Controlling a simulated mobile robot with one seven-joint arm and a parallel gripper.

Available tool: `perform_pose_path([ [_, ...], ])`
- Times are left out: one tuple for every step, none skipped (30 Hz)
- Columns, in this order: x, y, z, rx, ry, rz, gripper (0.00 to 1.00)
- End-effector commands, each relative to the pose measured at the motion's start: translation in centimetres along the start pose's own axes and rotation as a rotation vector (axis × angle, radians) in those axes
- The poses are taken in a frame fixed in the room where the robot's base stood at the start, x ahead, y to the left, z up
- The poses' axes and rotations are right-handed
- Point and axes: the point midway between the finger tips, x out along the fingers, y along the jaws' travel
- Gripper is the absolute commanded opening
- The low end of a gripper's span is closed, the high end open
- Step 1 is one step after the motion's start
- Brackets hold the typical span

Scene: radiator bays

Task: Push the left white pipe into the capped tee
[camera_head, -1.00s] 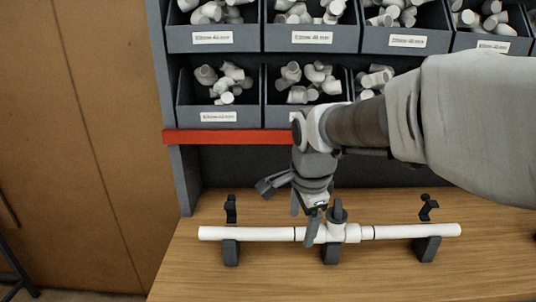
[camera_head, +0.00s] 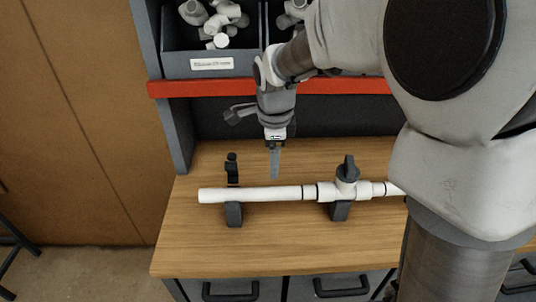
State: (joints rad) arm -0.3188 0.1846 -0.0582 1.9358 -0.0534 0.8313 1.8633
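The left white pipe (camera_head: 255,194) lies level, its left part on a dark support block (camera_head: 234,215). A black ring mark shows near its right end, with a short white stretch between it and the white tee (camera_head: 346,188). The tee has a dark grey cap with an upright tab (camera_head: 347,168) and sits on another block. My gripper (camera_head: 275,176) points down, its tips showing just behind the upper edge of the left pipe, apart from it in the picture. The fingers are seen edge-on, so their opening is unclear. Nothing is visibly held.
A black clamp (camera_head: 232,168) stands behind the pipe's left part. The right pipe (camera_head: 378,189) is mostly hidden by my arm. A red shelf edge (camera_head: 200,88) and bins (camera_head: 210,62) are above. The wooden bench (camera_head: 270,250) is clear in front.

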Motion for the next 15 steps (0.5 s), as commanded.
perform_pose_path([
  [1.2,0.2,-0.1,0.000,0.002,0.006,0.80],
  [1.8,0.1,-0.1,0.000,0.002,0.006,0.80],
  [2.7,0.1,-0.1,0.000,0.002,0.007,0.80],
  [3.4,0.2,-0.1,0.000,0.002,0.007,0.80],
  [4.1,0.2,-0.1,0.000,0.002,0.007,0.80],
  [5.0,0.1,-0.1,0.000,0.002,0.007,0.80],
  [5.6,0.2,-0.1,0.000,0.002,0.007,0.80],
  [6.3,0.2,-0.1,-0.001,0.002,0.007,0.80],
  [7.2,0.2,-0.1,-0.001,0.002,0.007,0.80],
  [7.8,0.1,-0.1,-0.002,0.002,0.006,0.80],
  [8.5,0.1,0.0,-0.002,0.002,0.007,0.80],
  [9.4,0.2,-0.1,-0.002,0.002,0.007,0.80],
  [10.0,0.2,-0.1,-0.002,0.001,0.006,0.80],
  [10.6,0.2,-0.1,-0.002,0.002,0.007,0.80],
  [11.3,0.1,-0.1,-0.001,0.001,0.005,0.80],
])
